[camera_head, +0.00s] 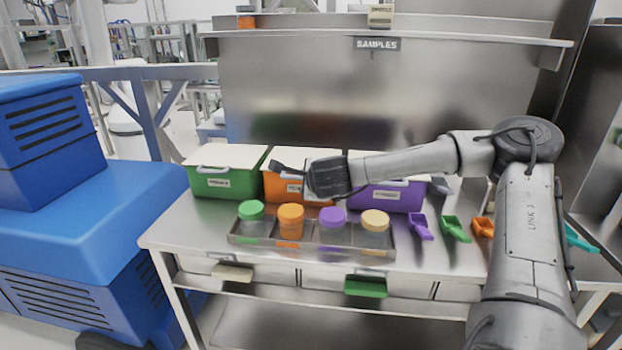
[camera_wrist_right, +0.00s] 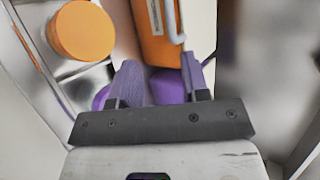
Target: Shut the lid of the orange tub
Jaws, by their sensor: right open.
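The orange tub (camera_head: 277,189) stands at the back of the bench between a green and a purple tub. Its pale lid (camera_head: 300,157) looks to lie flat on top, though my right gripper and arm hide part of its right side. My right gripper (camera_head: 284,177) is at the tub's front, beside its label and handle. In the right wrist view the gripper (camera_wrist_right: 160,76) is open with nothing held, and the orange tub (camera_wrist_right: 152,45) with its light handle shows beyond the fingertips. Contact cannot be told. My left gripper is not in view.
The green tub (camera_head: 207,184) and purple tub (camera_head: 396,198) flank it, with pale lids. In front, a metal rack (camera_head: 320,246) holds jars with green, orange, purple and yellow lids. Several coloured scoops (camera_head: 453,229) lie at right. The back panel (camera_head: 330,95) rises behind.

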